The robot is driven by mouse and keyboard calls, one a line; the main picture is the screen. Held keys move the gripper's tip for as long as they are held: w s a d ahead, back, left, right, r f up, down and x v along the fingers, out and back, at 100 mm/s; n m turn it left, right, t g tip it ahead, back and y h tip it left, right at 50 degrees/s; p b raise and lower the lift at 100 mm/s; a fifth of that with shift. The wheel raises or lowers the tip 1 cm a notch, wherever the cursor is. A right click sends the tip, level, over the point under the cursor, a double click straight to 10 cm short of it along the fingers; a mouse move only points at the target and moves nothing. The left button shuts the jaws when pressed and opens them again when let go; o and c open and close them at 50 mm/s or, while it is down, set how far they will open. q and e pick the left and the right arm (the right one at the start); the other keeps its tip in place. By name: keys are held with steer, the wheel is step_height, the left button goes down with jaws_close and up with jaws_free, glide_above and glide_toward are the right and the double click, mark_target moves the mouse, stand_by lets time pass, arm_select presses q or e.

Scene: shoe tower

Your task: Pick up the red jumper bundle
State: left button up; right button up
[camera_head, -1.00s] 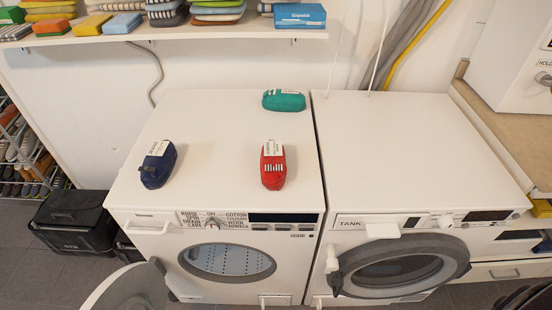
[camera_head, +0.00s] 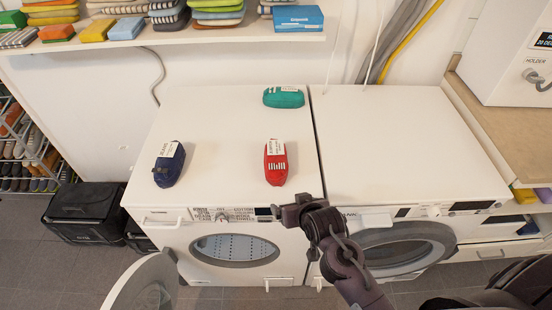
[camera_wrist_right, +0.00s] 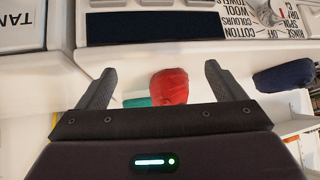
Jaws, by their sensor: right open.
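The red jumper bundle (camera_head: 276,162) lies on top of the left washing machine (camera_head: 215,115), near its right side, with a white label on it. My right gripper (camera_head: 290,212) is in front of the machine's front edge, just short of the bundle, and apart from it. In the right wrist view the red bundle (camera_wrist_right: 169,86) shows between the two open fingers (camera_wrist_right: 155,85), beyond their tips. My left gripper does not show.
A navy bundle (camera_head: 169,164) and a green bundle (camera_head: 283,96) lie on the same machine top. The right machine's top (camera_head: 405,135) is clear. A shelf (camera_head: 170,37) with folded cloths and a blue box (camera_head: 298,18) hangs behind.

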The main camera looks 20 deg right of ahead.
mark_target(278, 163)
steer(key=w+r+t, duration=0.1)
steer(key=w, duration=0.2)
steer(key=w+r+m+t, duration=0.1)
steer(key=w+t, duration=0.1)
steer(key=w, duration=0.1)
steer(key=w+r+m+t+h, duration=0.1)
steer(key=w, duration=0.2)
steer(key=shift+w+d+t+p, duration=0.2)
steer(key=shift+t+p, duration=0.1)
steer(key=shift+p, duration=0.1)
steer(key=shift+w+f, duration=0.3)
steer(key=shift+w, duration=0.25)
steer(key=x, duration=0.1)
steer(key=p+x, duration=0.1)
steer(key=x, duration=0.2)
steer(key=shift+w+a+f+p, duration=0.15)
steer(key=shift+a+p, duration=0.15)
steer(key=shift+p, duration=0.05)
steer(key=shift+w+f, duration=0.2)
steer(key=shift+w, duration=0.15)
steer(key=shift+s, duration=0.1)
steer(key=c, duration=1.1)
